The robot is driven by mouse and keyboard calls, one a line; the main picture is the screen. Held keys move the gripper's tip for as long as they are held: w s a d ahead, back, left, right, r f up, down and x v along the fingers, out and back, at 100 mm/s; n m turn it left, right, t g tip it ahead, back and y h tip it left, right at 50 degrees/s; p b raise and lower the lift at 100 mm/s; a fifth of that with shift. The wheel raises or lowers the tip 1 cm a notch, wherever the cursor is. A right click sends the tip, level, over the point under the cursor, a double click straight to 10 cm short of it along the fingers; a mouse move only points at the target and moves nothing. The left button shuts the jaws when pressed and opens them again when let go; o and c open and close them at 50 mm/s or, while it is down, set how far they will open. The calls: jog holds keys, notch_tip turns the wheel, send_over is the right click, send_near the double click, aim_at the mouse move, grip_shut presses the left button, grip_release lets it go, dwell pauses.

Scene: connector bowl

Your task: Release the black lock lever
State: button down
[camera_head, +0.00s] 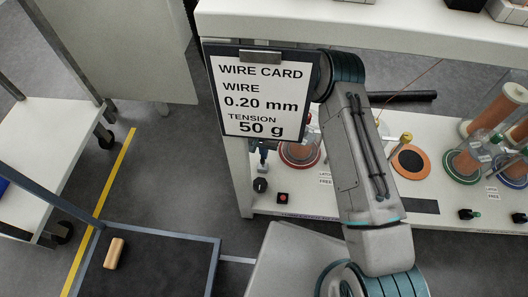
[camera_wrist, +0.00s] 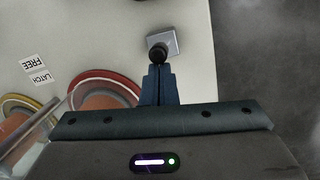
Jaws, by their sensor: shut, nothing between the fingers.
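The black lever knob (camera_wrist: 158,53) sits over a small grey square plate (camera_wrist: 168,42) on the white bench, just beyond my fingertips in the wrist view. My gripper (camera_wrist: 158,70) is shut and empty, its two dark blue fingers together. The fingertips appear at or very close to the knob; I cannot tell whether they touch. In the head view, a black knob (camera_head: 260,185) shows near the bench's left end, below the hanging wire card (camera_head: 262,92). The card hides most of my gripper there.
A red-rimmed spool (camera_wrist: 105,90) and a LATCH FREE label (camera_wrist: 37,70) lie left of my fingers. A red button (camera_head: 283,198), an orange disc (camera_head: 411,162) and more spools (camera_head: 468,160) stand along the bench. An upper white shelf (camera_head: 420,32) overhangs it. Grey floor lies left.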

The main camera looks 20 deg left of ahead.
jog(key=shift+r, duration=0.15)
jog(key=shift+r+p, duration=0.4)
jog(key=shift+r, duration=0.25)
jog(key=shift+f, duration=0.1)
